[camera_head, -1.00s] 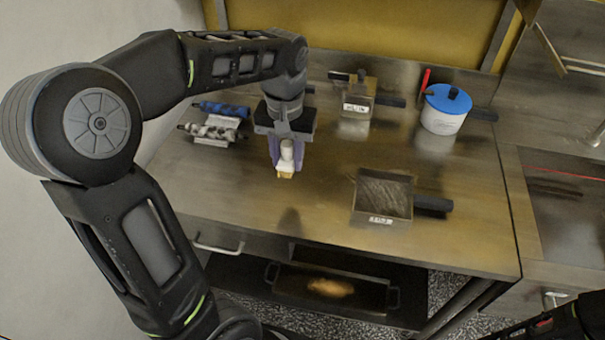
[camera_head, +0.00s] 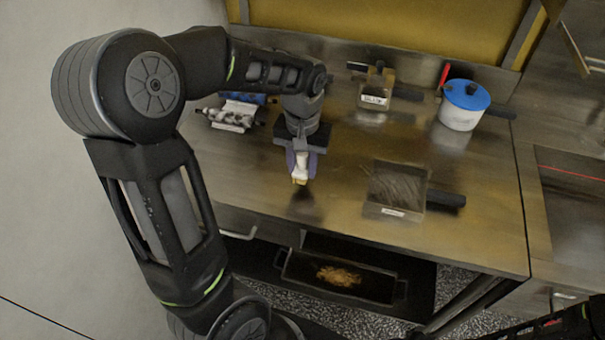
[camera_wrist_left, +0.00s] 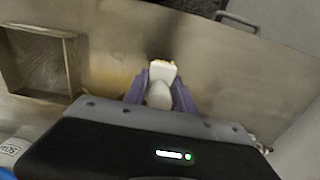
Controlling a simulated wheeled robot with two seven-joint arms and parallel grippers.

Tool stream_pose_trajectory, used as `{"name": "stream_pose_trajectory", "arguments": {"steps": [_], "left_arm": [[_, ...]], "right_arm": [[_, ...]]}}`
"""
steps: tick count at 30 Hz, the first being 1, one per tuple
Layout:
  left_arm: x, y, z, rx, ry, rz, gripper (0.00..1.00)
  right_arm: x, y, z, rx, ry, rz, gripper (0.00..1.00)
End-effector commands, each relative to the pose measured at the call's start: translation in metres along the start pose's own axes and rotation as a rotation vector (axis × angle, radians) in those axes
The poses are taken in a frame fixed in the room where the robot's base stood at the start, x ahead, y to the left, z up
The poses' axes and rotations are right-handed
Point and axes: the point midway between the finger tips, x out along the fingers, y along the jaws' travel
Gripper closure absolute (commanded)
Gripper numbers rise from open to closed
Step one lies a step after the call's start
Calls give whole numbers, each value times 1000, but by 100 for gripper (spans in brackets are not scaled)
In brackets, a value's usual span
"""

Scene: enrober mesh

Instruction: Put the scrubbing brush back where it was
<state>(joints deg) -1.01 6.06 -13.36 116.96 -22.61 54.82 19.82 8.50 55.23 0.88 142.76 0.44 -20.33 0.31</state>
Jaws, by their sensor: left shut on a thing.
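The scrubbing brush (camera_head: 301,166) has a white handle and a yellowish end that points down toward the steel table. My left gripper (camera_head: 301,172) is shut on it, with purple fingers on both sides of the white handle. In the left wrist view the brush (camera_wrist_left: 161,84) sits between the purple fingers of the left gripper (camera_wrist_left: 160,88). It is over the table's left front part, and I cannot tell whether it touches the top. My right gripper is not in view; only a dark part of that arm shows at the lower right corner.
A mesh-bottomed tray (camera_head: 396,211) with a black handle lies to the right. A labelled metal container (camera_head: 375,97) and a blue-lidded white pot (camera_head: 461,112) stand at the back. Rollers (camera_head: 232,115) lie at back left. A pan (camera_head: 338,284) sits on the lower shelf.

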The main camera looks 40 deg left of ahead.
Motion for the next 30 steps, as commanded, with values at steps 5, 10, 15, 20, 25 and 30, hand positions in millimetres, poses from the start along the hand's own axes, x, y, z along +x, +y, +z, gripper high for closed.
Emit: {"name": "stream_pose_trajectory", "arguments": {"steps": [5, 10, 15, 20, 25, 30], "left_arm": [[4, 0, 0, 0, -1, 0, 100], [27, 0, 1, 1, -3, -1, 100], [37, 0, 0, 0, 0, 0, 100], [37, 0, 0, 1, 1, 0, 100], [42, 0, 0, 1, 0, 0, 100], [40, 0, 0, 1, 0, 0, 54]], "right_arm": [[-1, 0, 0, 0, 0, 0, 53], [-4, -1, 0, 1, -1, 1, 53], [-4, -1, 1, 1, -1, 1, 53], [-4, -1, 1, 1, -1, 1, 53], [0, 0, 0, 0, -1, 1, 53], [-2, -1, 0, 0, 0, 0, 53]]}}
